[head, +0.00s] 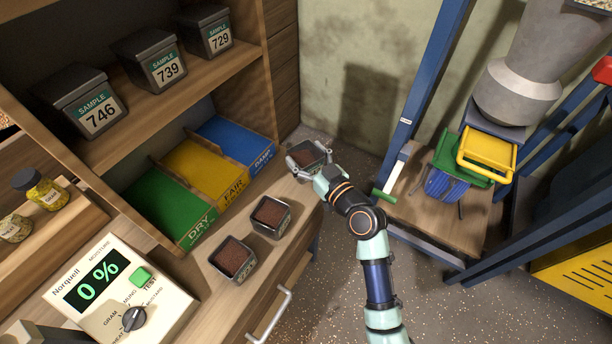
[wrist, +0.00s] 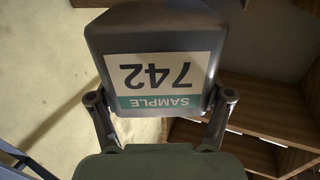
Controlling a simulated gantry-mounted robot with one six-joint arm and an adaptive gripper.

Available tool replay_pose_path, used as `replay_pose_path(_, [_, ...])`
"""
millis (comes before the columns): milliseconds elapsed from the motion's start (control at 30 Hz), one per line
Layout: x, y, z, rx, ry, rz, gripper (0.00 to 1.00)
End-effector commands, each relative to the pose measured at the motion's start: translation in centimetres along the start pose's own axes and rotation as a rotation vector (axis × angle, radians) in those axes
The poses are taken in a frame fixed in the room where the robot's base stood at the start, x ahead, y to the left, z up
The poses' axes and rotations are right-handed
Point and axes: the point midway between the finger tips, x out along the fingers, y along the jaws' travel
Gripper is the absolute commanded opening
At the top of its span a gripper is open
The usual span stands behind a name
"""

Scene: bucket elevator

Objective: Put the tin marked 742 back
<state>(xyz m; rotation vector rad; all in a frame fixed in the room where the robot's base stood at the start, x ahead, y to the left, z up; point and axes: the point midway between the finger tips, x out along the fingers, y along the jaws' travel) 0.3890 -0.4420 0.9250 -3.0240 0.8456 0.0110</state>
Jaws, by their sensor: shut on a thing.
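My gripper (head: 307,161) is shut on the dark tin marked 742 (head: 308,153). In the head view the tin is open at the top with brown contents, held near the far right end of the counter. In the wrist view the tin's label (wrist: 160,78) reads SAMPLE 742, upside down in the picture, between the two fingers (wrist: 162,98). Tins marked 746 (head: 88,102), 739 (head: 157,62) and 729 (head: 207,33) stand in a row on the upper shelf (head: 185,90), with a gap between 746 and 739 narrower than a clear space.
Green DRY (head: 165,205), yellow FAIR (head: 205,172) and blue DAMP (head: 238,140) trays lie below the shelf. Two open tins with brown contents (head: 271,214) (head: 234,258) stand on the counter. A moisture meter (head: 120,290) reads 0 %. Blue posts (head: 425,80) rise at the right.

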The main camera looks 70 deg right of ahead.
Motion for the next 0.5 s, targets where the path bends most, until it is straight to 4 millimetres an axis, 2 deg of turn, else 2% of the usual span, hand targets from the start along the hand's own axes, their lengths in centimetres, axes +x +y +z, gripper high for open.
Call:
replay_pose_path(167, [0.0, 0.0, 0.6, 0.0, 0.001, 0.0, 0.34])
replay_pose_path(400, [0.0, 0.0, 5.5, 0.001, 0.0, 0.001, 0.34])
replay_pose_path(500, [0.1, 0.0, 6.1, 0.0, 0.001, 0.0, 0.34])
